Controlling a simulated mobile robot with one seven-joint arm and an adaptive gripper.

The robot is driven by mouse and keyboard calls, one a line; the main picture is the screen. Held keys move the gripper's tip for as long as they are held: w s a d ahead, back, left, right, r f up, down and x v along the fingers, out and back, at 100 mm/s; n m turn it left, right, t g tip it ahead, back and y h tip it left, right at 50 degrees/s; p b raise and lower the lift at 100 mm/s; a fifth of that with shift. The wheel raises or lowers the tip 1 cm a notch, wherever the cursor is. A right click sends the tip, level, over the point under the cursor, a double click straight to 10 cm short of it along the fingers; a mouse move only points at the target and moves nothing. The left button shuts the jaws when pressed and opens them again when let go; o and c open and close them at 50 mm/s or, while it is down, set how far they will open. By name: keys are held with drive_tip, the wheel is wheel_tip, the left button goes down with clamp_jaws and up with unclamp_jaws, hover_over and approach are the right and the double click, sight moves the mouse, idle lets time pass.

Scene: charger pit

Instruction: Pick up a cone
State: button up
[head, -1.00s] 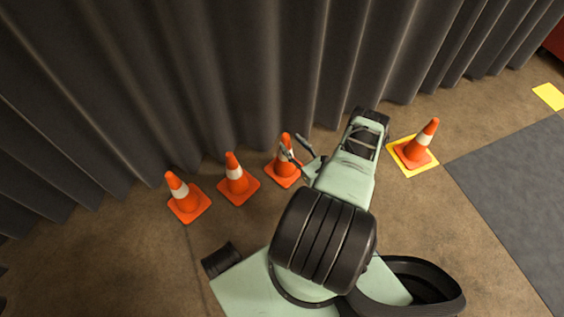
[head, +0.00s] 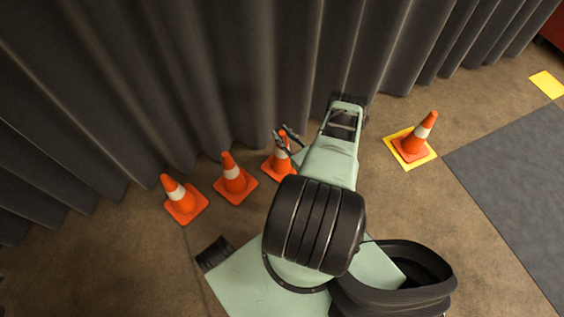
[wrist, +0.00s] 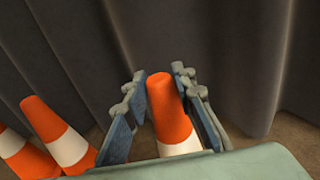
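Three orange cones with white bands stand in a row on the floor by the curtain: a left cone (head: 180,197), a middle cone (head: 233,178) and a right cone (head: 277,168). A fourth cone (head: 416,141) stands apart on a yellow square (head: 431,161). My gripper (head: 286,137) is at the top of the right cone in the row. In the wrist view my gripper (wrist: 160,100) is open, with its two fingers on either side of that cone (wrist: 169,112).
A dark pleated curtain (head: 200,70) hangs close behind the row and my gripper. Two neighbouring cones stand at the left in the wrist view (wrist: 58,138). A grey mat (head: 520,180) and another yellow square (head: 547,84) lie at the right. Brown floor is clear between.

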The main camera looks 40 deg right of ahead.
clamp_jaws()
